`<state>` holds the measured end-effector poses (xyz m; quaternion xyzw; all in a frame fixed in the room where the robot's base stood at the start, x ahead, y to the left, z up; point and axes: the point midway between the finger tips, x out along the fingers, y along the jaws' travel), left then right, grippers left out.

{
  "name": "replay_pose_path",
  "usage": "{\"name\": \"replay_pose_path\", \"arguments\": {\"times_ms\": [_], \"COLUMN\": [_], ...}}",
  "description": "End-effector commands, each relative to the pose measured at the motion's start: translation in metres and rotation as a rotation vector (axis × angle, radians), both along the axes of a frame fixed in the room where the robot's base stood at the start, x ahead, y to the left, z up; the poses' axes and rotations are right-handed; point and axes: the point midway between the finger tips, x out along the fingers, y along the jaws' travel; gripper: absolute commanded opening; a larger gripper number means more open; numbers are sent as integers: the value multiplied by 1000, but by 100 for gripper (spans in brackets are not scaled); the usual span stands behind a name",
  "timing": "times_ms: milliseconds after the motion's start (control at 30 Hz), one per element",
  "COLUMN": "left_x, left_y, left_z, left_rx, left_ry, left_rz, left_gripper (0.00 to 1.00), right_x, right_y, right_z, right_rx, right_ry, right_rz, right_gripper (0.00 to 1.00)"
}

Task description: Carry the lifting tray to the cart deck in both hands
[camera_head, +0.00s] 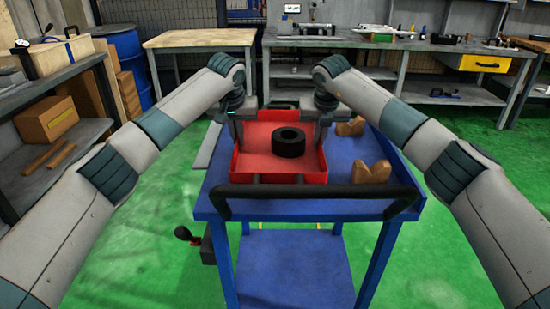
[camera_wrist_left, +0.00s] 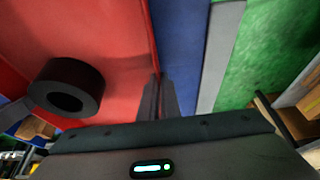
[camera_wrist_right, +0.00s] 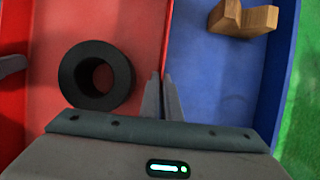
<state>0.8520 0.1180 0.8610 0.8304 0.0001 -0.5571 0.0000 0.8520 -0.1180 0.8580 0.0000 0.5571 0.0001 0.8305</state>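The red lifting tray (camera_head: 255,160) is over the left part of the blue cart deck (camera_head: 335,168); I cannot tell whether it rests on it or hangs just above. A thick black ring (camera_head: 288,142) lies inside the tray; it also shows in the left wrist view (camera_wrist_left: 68,85) and the right wrist view (camera_wrist_right: 96,75). My left gripper (camera_head: 236,140) is at the tray's left wall, its fingers (camera_wrist_left: 160,98) close together on the wall. My right gripper (camera_head: 321,138) is at the right wall, its fingers (camera_wrist_right: 161,97) likewise closed on it.
Two wooden V-shaped blocks (camera_head: 371,173) stand on the deck right of the tray. The cart's black handle bar (camera_head: 315,192) crosses the near side. A wooden-topped bench (camera_head: 200,38) and a grey workbench stand behind. A shelf with boxes (camera_head: 47,120) is at the left.

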Motion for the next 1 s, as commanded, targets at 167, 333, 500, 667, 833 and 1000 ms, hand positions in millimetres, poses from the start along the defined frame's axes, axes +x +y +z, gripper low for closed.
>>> {"name": "replay_pose_path", "arguments": {"times_ms": [167,333,500,667,833,1000], "left_x": [1,1,0,0,0,-3], "left_y": [0,0,1,0,0,0], "left_z": [-4,-9,-14,-14,-14,-6], "left_rx": [-1,-1,1,0,0,-1], "left_ry": [-5,-5,0,0,0,-1], "left_rz": [1,1,1,0,0,-1], "left_gripper": [0,0,22,22,22,22], "right_x": [1,1,0,0,0,0], "right_y": [0,0,0,0,0,0], "right_z": [-3,-9,-14,-14,-14,-14], "right_rx": [1,1,-1,-1,0,0], "right_ry": [-6,-6,-1,0,0,0], "right_rz": [-1,-1,-1,0,0,0], "right_gripper": [0,0,22,22,22,22]}}
